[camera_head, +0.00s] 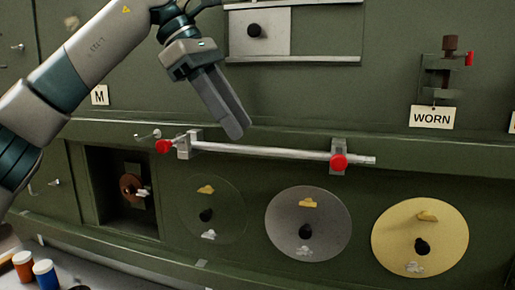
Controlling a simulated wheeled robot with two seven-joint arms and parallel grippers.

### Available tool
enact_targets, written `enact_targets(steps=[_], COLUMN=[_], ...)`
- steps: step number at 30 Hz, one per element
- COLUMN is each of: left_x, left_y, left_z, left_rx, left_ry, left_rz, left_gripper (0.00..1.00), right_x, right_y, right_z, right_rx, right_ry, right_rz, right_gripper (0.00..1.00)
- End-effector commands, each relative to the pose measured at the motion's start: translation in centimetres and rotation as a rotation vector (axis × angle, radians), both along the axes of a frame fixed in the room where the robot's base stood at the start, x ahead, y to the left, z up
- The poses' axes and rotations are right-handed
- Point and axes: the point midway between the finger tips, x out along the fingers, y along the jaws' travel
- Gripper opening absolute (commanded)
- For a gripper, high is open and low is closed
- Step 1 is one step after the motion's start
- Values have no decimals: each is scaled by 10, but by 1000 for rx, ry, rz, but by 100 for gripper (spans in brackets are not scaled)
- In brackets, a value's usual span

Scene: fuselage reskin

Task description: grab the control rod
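The control rod (265,150) is a long silver rod lying nearly level along the green wall. It rests in two grey brackets, the left bracket (185,145) and the right bracket (338,170). A red knob (163,146) shows by its left end and another red knob (340,162) at the right bracket. My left gripper (236,132) comes down from the upper left, its fingertips just above the rod in the picture, right of the left bracket. Its fingers overlap in this view, so their gap is hidden. I see no contact with the rod. My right gripper is out of view.
Below the rod are a dark recess (108,200) and round discs: a green disc (212,208), a grey disc (308,222) and a yellow disc (420,236). A clamp with a "WORN" tag (432,117) hangs at upper right. Small containers (45,274) stand at lower left.

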Motion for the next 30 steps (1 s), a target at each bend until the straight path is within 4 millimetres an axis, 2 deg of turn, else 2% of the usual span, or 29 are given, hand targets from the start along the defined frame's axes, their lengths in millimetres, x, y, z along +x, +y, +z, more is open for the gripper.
enact_targets(steps=[4,10,25,26,30], left_x=[-1,-1,-1,-1,-1], left_y=[-13,-23,-25,-25,-25], left_z=[-11,-29,-32,-32,-32], left_rx=[2,1,-1,-1,-1], left_ry=[2,1,1,2,2], left_rz=[-1,0,1,0,0], left_gripper=[34,34,34,32,0], right_x=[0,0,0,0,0], right_y=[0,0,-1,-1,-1], right_z=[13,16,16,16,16], right_rx=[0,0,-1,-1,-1], right_ry=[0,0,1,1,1], right_rz=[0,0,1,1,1], right_gripper=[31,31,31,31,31])
